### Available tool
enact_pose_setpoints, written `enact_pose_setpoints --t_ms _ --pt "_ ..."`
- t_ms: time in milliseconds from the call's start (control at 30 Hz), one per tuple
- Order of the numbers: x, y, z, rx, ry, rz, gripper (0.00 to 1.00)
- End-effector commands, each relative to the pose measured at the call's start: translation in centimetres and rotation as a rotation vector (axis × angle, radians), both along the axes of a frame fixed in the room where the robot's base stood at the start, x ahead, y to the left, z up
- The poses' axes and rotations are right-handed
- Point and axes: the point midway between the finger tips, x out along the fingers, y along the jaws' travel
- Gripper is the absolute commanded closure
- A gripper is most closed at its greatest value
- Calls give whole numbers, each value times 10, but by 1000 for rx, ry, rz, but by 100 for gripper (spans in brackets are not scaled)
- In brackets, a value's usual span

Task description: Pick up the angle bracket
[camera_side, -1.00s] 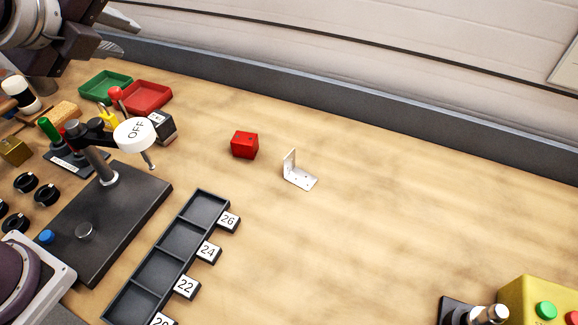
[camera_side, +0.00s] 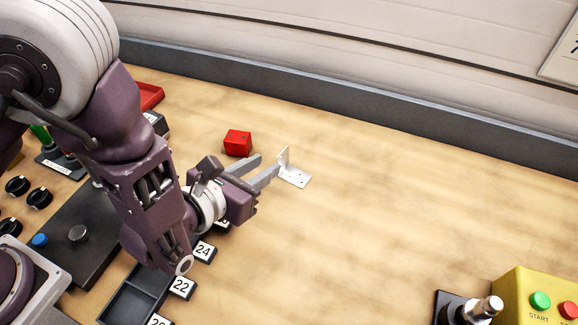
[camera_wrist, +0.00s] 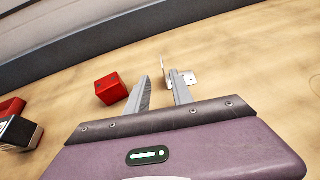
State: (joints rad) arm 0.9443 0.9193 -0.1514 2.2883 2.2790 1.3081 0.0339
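The angle bracket (camera_side: 293,172) is a small silver L-shaped piece on the wooden bench, one leg flat and the other upright. It also shows in the wrist view (camera_wrist: 188,78), just beyond the fingertips and partly hidden by the right finger. My gripper (camera_side: 267,166) is low over the bench to the left of the bracket, with its two grey fingers apart and nothing between them. In the wrist view the gripper (camera_wrist: 158,82) is open. The right fingertip is close to the bracket; I cannot tell whether it touches.
A red cube (camera_side: 238,142) sits close to the far finger. A row of dark numbered bins (camera_side: 130,293) lies at the front left, partly under my arm. A yellow button box (camera_side: 535,300) stands at the front right. The bench right of the bracket is clear.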

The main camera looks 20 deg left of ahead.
Motion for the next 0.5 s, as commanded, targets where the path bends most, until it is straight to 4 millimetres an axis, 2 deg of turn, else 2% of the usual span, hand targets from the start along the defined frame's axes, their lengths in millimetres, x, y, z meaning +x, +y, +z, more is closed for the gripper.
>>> enact_pose_setpoints --t_ms 300,500 --pt "51 -16 -11 -1 -2 4 72" --pt "60 -18 -15 2 0 4 72"
